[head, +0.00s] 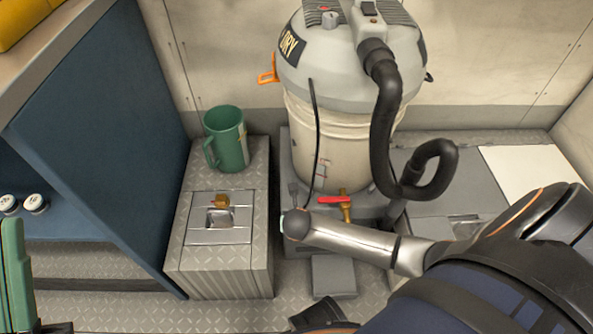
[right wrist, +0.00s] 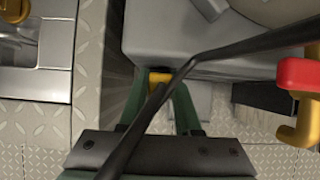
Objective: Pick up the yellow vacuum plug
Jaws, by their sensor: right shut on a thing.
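My right gripper (right wrist: 161,88) shows in the right wrist view with its green fingers shut on the yellow vacuum plug (right wrist: 159,77). Only a small part of the plug shows between the fingertips, below the grey vacuum base. A black cord crosses in front of the fingers. In the head view my right arm reaches in from the right to the front of the vacuum (head: 330,130); its fingers and the plug cannot be made out there. A green finger of my left gripper (head: 15,275) shows at the lower left edge; its opening cannot be judged.
A brass valve with a red handle (head: 335,199) stands at the vacuum's front. A green mug (head: 226,138) stands on a tread-plate box (head: 220,272) with a latch plate. A blue cabinet (head: 105,130) is at left. A black hose (head: 384,110) hangs at right.

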